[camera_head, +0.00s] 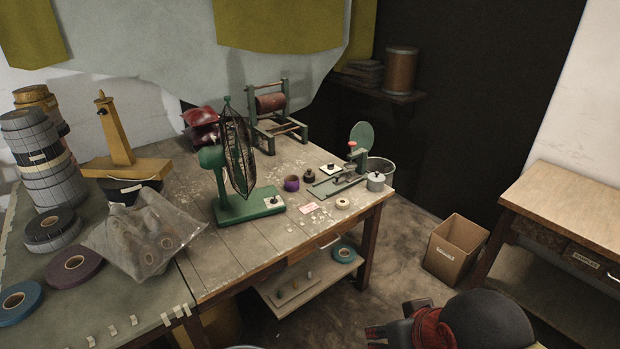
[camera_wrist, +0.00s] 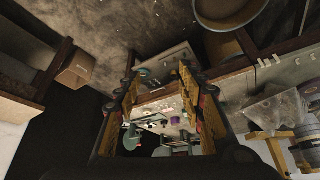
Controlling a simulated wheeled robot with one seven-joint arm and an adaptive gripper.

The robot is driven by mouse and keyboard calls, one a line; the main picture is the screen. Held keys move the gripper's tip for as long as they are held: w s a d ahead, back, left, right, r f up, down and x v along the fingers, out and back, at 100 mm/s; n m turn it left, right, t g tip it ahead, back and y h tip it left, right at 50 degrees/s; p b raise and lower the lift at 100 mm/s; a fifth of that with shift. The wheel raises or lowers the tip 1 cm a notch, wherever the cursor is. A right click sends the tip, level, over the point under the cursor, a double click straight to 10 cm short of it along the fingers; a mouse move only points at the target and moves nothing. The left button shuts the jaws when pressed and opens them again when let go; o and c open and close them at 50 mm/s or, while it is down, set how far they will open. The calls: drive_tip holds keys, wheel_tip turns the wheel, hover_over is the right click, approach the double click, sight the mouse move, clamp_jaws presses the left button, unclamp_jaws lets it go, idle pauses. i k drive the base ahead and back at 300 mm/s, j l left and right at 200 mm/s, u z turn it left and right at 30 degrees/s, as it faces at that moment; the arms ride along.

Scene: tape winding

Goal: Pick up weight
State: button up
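I cannot tell for sure which object is the weight. A grey metal cylinder with a small knob (camera_head: 376,181) stands at the right front corner of the wooden workbench (camera_head: 235,246). A small dark knobbed piece (camera_head: 309,176) stands left of it, beside a purple tape roll (camera_head: 291,183). Several small upright pieces (camera_head: 294,284) stand on a board on the bench's lower shelf. My gripper (camera_wrist: 158,88) is open, with nothing between its yellow and black fingers. Part of my arm shows at the bottom right in the head view, apart from the bench.
A green fan (camera_head: 240,165) and a green-based tool (camera_head: 340,182) stand on the bench. A cream tape roll (camera_head: 342,203) lies near its front edge. A cardboard box (camera_head: 456,248) stands on the floor, left of another table (camera_head: 570,205). Open floor lies between bench and box.

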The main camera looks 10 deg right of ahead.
sight(309, 176)
drive_tip(key=i+l+u, duration=0.1)
drive_tip(key=l, duration=0.55)
drive_tip(key=i+l+u, duration=0.1)
drive_tip(key=l, duration=0.55)
drive_tip(key=i+l+u, duration=0.45)
drive_tip(key=i+l, duration=0.45)
drive_tip(key=i+j+u, duration=0.15)
drive_tip(key=i, duration=0.35)
drive_tip(key=i+j+u, duration=0.15)
drive_tip(key=i+j, duration=0.15)
drive_tip(key=i, duration=0.15)
